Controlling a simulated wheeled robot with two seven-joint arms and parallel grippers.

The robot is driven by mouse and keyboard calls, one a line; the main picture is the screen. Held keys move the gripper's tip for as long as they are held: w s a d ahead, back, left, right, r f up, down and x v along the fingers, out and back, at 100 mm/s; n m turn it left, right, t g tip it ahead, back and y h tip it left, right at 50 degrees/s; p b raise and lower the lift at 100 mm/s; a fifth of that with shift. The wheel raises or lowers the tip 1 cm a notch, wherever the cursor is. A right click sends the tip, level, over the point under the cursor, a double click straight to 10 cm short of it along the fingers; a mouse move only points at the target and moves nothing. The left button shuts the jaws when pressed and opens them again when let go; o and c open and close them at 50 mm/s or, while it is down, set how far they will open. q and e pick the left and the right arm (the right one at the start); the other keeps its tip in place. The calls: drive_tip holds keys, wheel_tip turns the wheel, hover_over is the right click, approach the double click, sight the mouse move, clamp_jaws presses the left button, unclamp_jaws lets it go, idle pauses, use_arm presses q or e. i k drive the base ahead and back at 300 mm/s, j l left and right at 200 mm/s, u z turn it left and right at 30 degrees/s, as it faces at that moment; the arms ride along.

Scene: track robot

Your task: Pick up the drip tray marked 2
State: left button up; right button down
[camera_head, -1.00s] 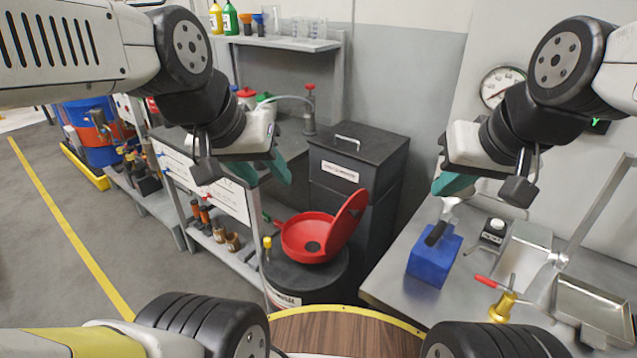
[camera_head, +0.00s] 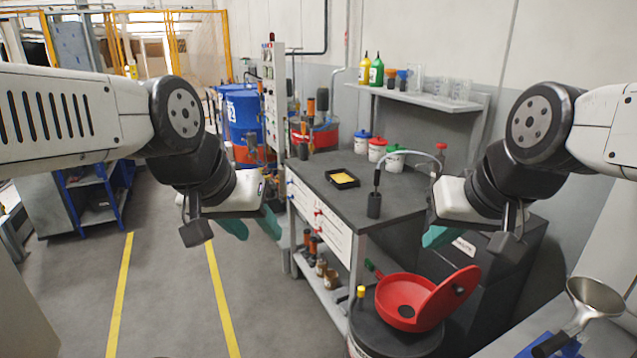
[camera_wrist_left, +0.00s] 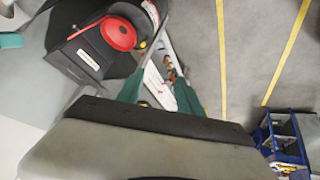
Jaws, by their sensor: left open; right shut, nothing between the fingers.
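I can make out no tray marked 2. A small black tray with a yellow inside (camera_head: 343,179) lies on the grey workbench top (camera_head: 395,196); I cannot read any mark on it. My left gripper (camera_head: 251,226) is open and empty, left of the bench in the head view. Its teal fingers also show in the left wrist view (camera_wrist_left: 158,93), apart, with bench and floor behind them. My right gripper (camera_head: 438,236) is shut and empty, in front of the bench's right end; its far finger is mostly hidden.
A red funnel with raised lid (camera_head: 408,303) sits on a dark drum below the bench. Lidded tubs (camera_head: 377,150) stand along the bench back. A metal funnel (camera_head: 595,298) is at lower right. Blue drums (camera_head: 243,117) stand further back. The floor at left (camera_head: 170,290) is clear.

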sight(341, 178)
drive_tip(key=i+j+z, duration=0.45)
drive_tip(key=i+j, duration=0.2)
drive_tip(key=i+j+z, duration=0.2)
drive_tip(key=j, duration=0.3)
drive_tip(key=i+j+z, duration=0.2)
drive_tip(key=j, duration=0.25)
drive_tip(key=i, duration=0.1)
